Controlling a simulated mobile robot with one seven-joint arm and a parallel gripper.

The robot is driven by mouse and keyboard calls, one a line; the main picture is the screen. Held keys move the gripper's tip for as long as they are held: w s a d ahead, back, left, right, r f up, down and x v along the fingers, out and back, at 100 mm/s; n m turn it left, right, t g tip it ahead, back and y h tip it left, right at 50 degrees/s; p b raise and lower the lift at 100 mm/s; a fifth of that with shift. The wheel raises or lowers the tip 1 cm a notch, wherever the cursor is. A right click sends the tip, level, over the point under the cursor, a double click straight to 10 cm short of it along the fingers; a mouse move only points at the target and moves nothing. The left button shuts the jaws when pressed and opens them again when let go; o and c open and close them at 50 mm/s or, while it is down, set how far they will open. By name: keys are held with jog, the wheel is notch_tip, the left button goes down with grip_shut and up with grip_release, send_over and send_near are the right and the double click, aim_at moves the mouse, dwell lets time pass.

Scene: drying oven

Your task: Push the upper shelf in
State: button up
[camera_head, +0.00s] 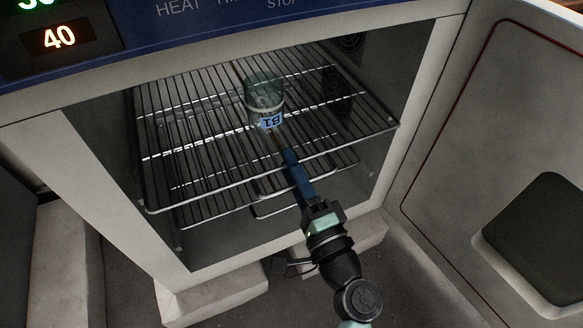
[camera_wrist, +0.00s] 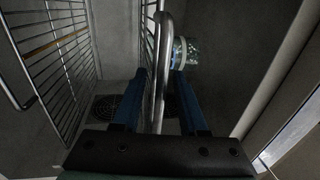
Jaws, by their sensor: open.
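The upper shelf (camera_head: 200,194) is a wire rack inside the open oven, with its front rail near the opening. Gaps show beside the rail, but contact is hard to judge.
A lower wire shelf (camera_head: 215,215) sits beneath the upper one and shows at left in the wrist view (camera_wrist: 50,75). The oven door (camera_head: 450,150) stands open at right. The control panel (camera_head: 200,25) is above the opening.

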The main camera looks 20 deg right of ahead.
jog(key=shift+w, duration=0.15)
jog(key=c, duration=0.6)
jog(key=shift+r, duration=0.1)
grip_shut()
